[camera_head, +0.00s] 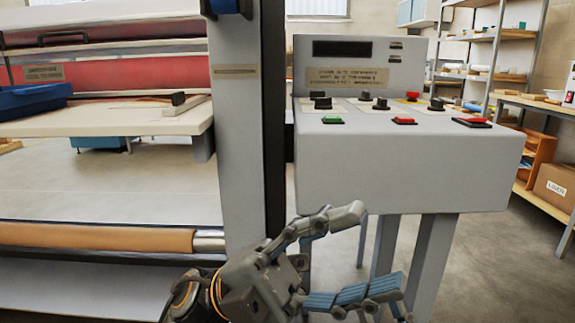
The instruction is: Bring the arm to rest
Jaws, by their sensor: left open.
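My left gripper (372,252) is at the bottom middle of the head view, its two fingers spread wide with nothing between them. It is in front of the grey control console (405,165), below its panel, and apart from the panel's buttons as far as I can see. The arm behind the gripper runs out of the bottom edge of the picture. My right gripper is not in view.
The roll laminator, with its red roller (130,74), white feed table (110,120) and grey upright (240,130), stands left. The console carries a green button (332,120), red buttons (404,120) and knobs. Shelves (500,70) and a cardboard box (556,187) are right.

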